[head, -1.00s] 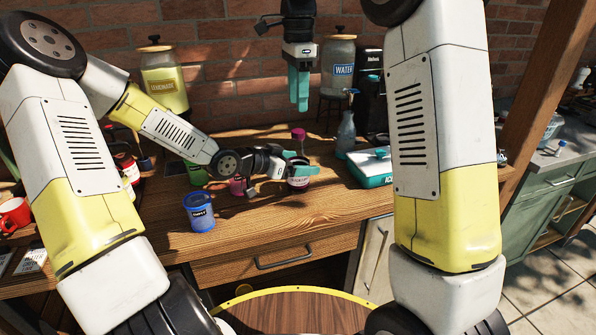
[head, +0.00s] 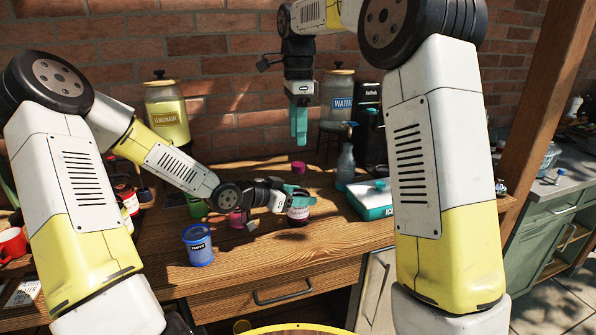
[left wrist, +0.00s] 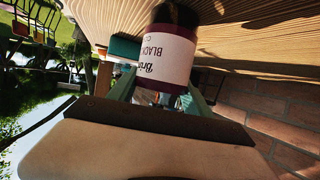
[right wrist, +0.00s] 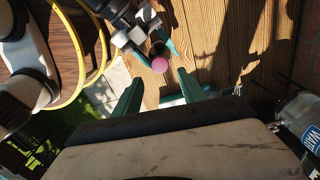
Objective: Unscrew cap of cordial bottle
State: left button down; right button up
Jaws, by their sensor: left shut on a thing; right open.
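The cordial bottle (head: 298,213) stands on the wooden table, dark with a white label and a pink cap (head: 298,167) on top. My left gripper (head: 298,196) is shut around its body from the left. In the left wrist view the bottle's label (left wrist: 165,55) shows upside down between the teal fingers. My right gripper (head: 299,142) points down above the cap, open and empty, with a small gap below its fingertips. In the right wrist view the cap (right wrist: 160,64) lies beyond and between the spread fingers, not touched. The bottle's neck is hard to make out.
A blue tin (head: 199,245) and a pink container (head: 237,218) stand left of the bottle. A teal and white ice box (head: 371,200) and a grey-blue bottle (head: 346,165) are to the right. Lemonade (head: 167,110) and water (head: 338,97) jars stand behind. The table front is clear.

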aim_at(298, 164)
jog(key=m, duration=0.7)
jog(key=shift+m, duration=0.3)
jog(key=shift+f, duration=0.2)
notch_tip(298, 164, down, 8)
jog(key=shift+r, duration=0.2)
